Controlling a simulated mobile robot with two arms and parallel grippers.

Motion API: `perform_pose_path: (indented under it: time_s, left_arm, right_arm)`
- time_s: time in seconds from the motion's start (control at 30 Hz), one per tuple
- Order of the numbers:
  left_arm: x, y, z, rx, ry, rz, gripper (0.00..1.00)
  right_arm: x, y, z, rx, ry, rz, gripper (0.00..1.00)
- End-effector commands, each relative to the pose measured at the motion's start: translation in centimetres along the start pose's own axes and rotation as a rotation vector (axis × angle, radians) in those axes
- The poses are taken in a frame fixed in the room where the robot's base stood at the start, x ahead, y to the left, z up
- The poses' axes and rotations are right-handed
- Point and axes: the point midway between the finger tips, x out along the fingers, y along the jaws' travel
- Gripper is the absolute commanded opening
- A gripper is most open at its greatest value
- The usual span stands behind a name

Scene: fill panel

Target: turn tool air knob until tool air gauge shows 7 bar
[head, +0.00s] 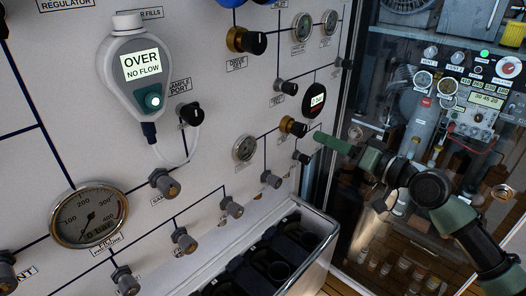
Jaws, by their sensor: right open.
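A brass knob with a black cap (293,127) sticks out of the white panel right of centre; it looks like the tool air knob, but I cannot read its label. Just above it, a round black gauge (314,101) has a small lit display that seems to read 0 bar. My right gripper (319,138) comes in from the right, its green fingers pointing left, with its tip close beside the black cap. It is open; I cannot tell whether it touches the knob. My left gripper is not in view.
A small dial gauge (245,148) and several grey valve knobs sit left and below. A handheld meter (137,70) reading OVER NO FLOW hangs on the panel with a hose. A large gauge (88,215) is lower left. An open bin (318,262) juts out below.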

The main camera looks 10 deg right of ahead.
Motion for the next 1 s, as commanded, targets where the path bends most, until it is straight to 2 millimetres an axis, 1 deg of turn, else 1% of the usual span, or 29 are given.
perform_pose_path:
  time_s: [0.57,0.67,0.77,1.0]
  left_arm:
    - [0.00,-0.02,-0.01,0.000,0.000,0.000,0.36]
    - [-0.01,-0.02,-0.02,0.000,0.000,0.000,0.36]
    - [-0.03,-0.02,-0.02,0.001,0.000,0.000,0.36]
    - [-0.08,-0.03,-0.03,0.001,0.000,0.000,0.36]
  right_arm:
    - [0.00,0.01,0.00,0.000,0.000,0.000,0.56]
    - [-0.01,0.07,0.02,-0.026,-0.002,-0.002,0.56]
    - [-0.03,0.26,0.10,-0.118,-0.006,-0.012,0.56]
    - [-0.17,0.83,0.25,-0.458,-0.007,-0.051,0.56]
